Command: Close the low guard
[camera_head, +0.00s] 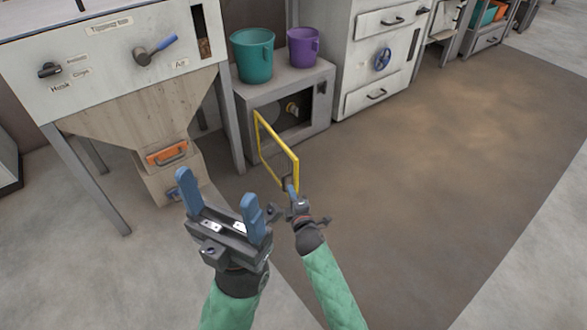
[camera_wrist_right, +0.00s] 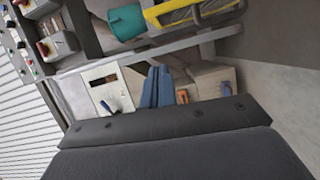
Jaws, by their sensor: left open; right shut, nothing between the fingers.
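The low guard (camera_head: 277,136), a yellow frame, stands swung open from the front of the low grey cabinet (camera_head: 300,84), whose dark opening is exposed. It also shows at the top of the right wrist view (camera_wrist_right: 190,13), with a grey bar along it. My right gripper (camera_head: 291,188) is at the guard's near lower corner in the head view; its blue fingers are shut and empty in the wrist view (camera_wrist_right: 157,87). I cannot tell whether they touch the frame. My left gripper (camera_head: 218,191) is open and empty, left of the guard and in front of the hopper.
A teal bucket (camera_head: 252,54) and a purple bucket (camera_head: 303,47) stand on the cabinet. The hopper machine (camera_head: 130,108) with an orange-handled gate (camera_head: 167,153) is at left. A white drawer cabinet (camera_head: 374,68) stands to the right. The brown floor area (camera_head: 440,160) at right is clear.

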